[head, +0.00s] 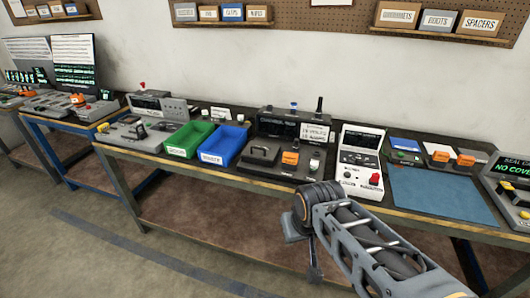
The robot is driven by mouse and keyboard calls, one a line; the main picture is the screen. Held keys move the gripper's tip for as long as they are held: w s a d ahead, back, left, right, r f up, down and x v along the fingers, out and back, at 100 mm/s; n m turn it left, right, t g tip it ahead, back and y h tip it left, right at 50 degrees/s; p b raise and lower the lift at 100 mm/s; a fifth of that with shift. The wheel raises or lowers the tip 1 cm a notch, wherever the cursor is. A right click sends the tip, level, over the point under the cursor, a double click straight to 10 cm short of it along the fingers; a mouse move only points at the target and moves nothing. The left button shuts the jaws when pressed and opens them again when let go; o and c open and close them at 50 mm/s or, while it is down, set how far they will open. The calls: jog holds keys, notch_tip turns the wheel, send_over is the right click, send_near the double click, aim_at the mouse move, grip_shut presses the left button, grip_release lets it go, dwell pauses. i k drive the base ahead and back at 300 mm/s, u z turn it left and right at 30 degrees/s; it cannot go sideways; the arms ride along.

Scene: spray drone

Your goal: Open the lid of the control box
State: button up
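A dark control box (293,124) stands on the middle bench, with a small blue-topped knob and a black antenna on top and a white label card at its right front. In front of it lies a low dark panel (258,166) with a black handle (262,152) and an orange part (290,158). I cannot tell for sure which of these is the lid; no open lid shows. My gripper (305,245) hangs in front of the bench edge, apart from the box, below and to its right. My wrist hides much of it, and its fingers are too unclear to read.
Green (189,139) and blue (223,145) bins stand left of the panel. A white tester (360,160) with a red button stands to its right, then a blue mat (440,195). The bench front edge (230,177) lies between my gripper and the box.

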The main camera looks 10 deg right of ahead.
aim_at(261, 146)
jog(key=u, duration=0.75)
jog(key=i, duration=0.85)
jog(key=z, duration=0.2)
